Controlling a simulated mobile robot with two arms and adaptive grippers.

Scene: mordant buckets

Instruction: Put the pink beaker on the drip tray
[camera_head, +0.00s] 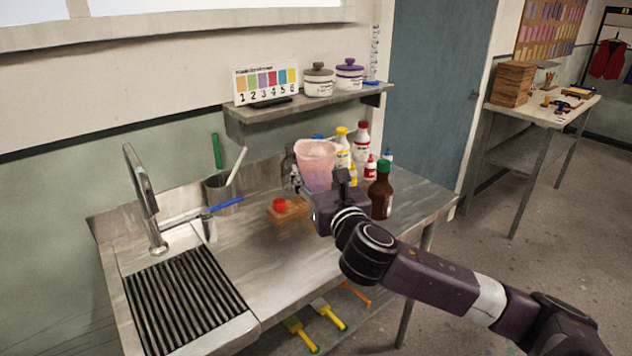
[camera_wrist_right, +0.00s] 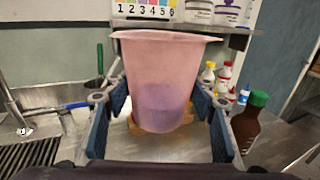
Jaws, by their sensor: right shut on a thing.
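The pink beaker (camera_head: 317,163) is a translucent, tapered cup with a wide rim, upright over the back middle of the steel worktop. In the right wrist view the pink beaker (camera_wrist_right: 160,75) sits between the two fingers of my right gripper (camera_wrist_right: 157,108), which is shut on it. Its lower part looks purplish. In the head view my right gripper (camera_head: 320,190) partly hides the beaker's base, and I cannot tell how high it is held. The drip tray (camera_head: 188,297), black and ribbed, lies at the front left of the worktop and looks empty. My left gripper is not in view.
The tap (camera_head: 148,200) rises behind the drip tray. A pot with tools (camera_head: 222,193) and a wooden block with a red knob (camera_head: 288,210) stand between tray and beaker. A brown bottle (camera_head: 381,192) and several smaller bottles stand right. A shelf (camera_head: 305,108) hangs above.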

